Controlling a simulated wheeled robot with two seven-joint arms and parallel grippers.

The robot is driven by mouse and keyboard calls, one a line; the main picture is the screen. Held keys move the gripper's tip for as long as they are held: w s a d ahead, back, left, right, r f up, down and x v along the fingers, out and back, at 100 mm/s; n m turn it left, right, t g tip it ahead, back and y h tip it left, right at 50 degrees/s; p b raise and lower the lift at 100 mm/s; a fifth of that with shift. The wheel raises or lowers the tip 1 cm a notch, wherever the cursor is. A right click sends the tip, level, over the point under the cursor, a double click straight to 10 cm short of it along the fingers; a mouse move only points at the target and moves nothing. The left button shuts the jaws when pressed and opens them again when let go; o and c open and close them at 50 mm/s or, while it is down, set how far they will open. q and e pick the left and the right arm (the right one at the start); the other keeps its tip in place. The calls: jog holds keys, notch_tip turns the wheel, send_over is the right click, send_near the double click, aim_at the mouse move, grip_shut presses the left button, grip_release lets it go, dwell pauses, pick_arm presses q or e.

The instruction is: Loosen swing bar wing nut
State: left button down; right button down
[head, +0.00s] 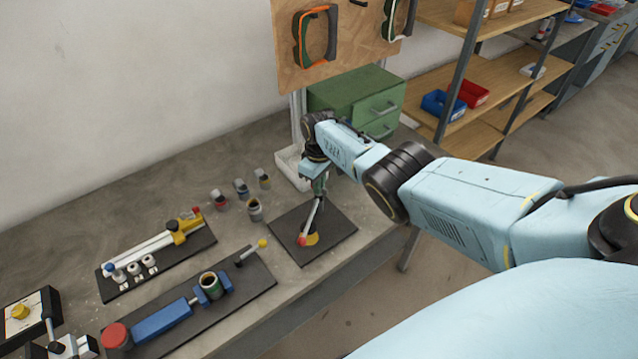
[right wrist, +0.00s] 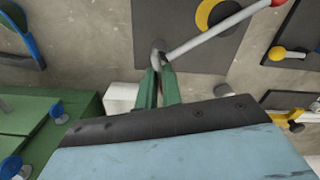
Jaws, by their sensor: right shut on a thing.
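My right gripper (head: 319,186) reaches down over a dark square plate (head: 340,222) near the bench's front edge. In the right wrist view its green fingers (right wrist: 158,72) are shut on a small grey piece (right wrist: 158,48), which appears to be the wing nut; the fingers partly hide it. A pale swing bar (head: 311,217) with a red end (head: 302,240) runs from beside the fingers across the plate; the bar also shows in the right wrist view (right wrist: 215,32). Its red end lies by a yellow and black round part (head: 313,238). My left gripper is not in view.
Left of the plate are a long dark base with a blue clamp (head: 162,320) and a yellow-handled fixture (head: 178,230). Several small cans (head: 254,210) stand behind. A green drawer cabinet (head: 345,92) and a white bin (head: 290,165) are at the back.

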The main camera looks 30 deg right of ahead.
jog(key=n, duration=0.3)
jog(key=shift+n, duration=0.3)
jog(key=n, duration=0.3)
jog(key=shift+n, duration=0.3)
jog(key=n+b, duration=0.1)
jog(key=n, duration=0.2)
jog(key=shift+n, duration=2.2)
jog(key=c, duration=1.6)
grip_release()
jog(key=shift+o, duration=0.2)
